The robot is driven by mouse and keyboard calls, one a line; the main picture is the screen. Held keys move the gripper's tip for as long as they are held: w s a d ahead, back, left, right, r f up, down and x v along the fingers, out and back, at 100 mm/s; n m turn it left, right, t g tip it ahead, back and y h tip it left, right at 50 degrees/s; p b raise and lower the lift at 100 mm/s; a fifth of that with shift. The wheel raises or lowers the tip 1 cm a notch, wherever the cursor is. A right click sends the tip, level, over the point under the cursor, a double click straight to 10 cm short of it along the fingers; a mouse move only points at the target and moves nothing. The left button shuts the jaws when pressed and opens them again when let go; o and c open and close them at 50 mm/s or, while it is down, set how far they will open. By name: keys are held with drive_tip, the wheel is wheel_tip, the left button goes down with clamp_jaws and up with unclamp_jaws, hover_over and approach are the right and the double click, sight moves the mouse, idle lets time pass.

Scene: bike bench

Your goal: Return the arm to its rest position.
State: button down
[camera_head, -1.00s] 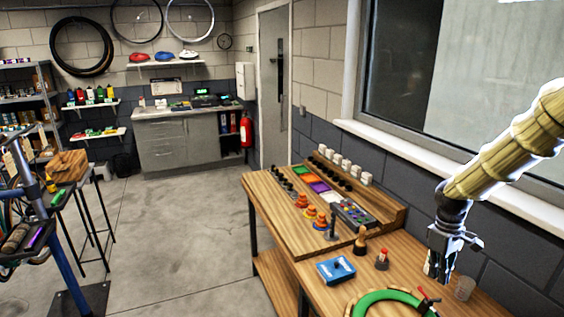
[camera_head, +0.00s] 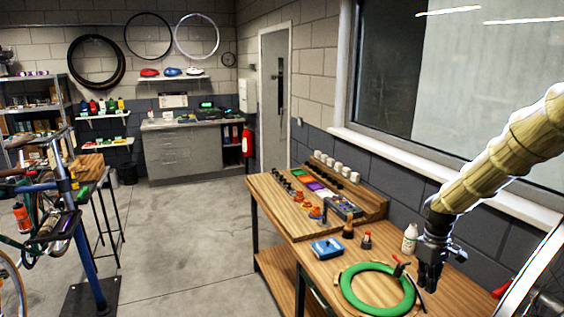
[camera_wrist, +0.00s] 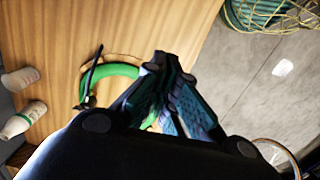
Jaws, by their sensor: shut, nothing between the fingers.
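My gripper (camera_head: 428,284) hangs fingers down over the right part of the wooden bench (camera_head: 325,272) in the head view, beside the green ring (camera_head: 350,290). It is shut and holds nothing. In the wrist view the fingers (camera_wrist: 168,62) come together in front of part of the green ring (camera_wrist: 122,70), with the bench top (camera_wrist: 120,25) behind. My arm reaches in from the right edge of the head view.
A white bottle (camera_head: 409,240) stands close behind my gripper. A blue box (camera_head: 327,248) and small bottles sit left of it. The window sill (camera_head: 400,160) runs behind the arm. A bike on a stand (camera_head: 85,260) is at the left; the floor between is clear.

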drive_tip(key=s+a+f+m, duration=0.1)
drive_tip(key=s+a+f, duration=0.35)
drive_tip(key=f, duration=0.35)
drive_tip(key=s+a+f+y, duration=0.1)
drive_tip(key=s+a+f, duration=0.35)
drive_tip(key=f, duration=0.35)
drive_tip(key=s+a+f+m, duration=0.1)
drive_tip(key=s+a+f, duration=0.35)
drive_tip(key=f, duration=0.45)
drive_tip(key=s+a+f+m, duration=0.2)
drive_tip(key=s+f, duration=0.2)
drive_tip(key=s, duration=1)
drive_tip(key=s+a+f+m, duration=0.15)
drive_tip(key=s+f, duration=0.25)
drive_tip(key=s, duration=0.9)
wheel_tip(320, 180, down, 11)
drive_tip(key=b, duration=1.1)
drive_tip(key=shift+a+t+h, duration=0.4)
drive_tip(key=shift+a, duration=0.05)
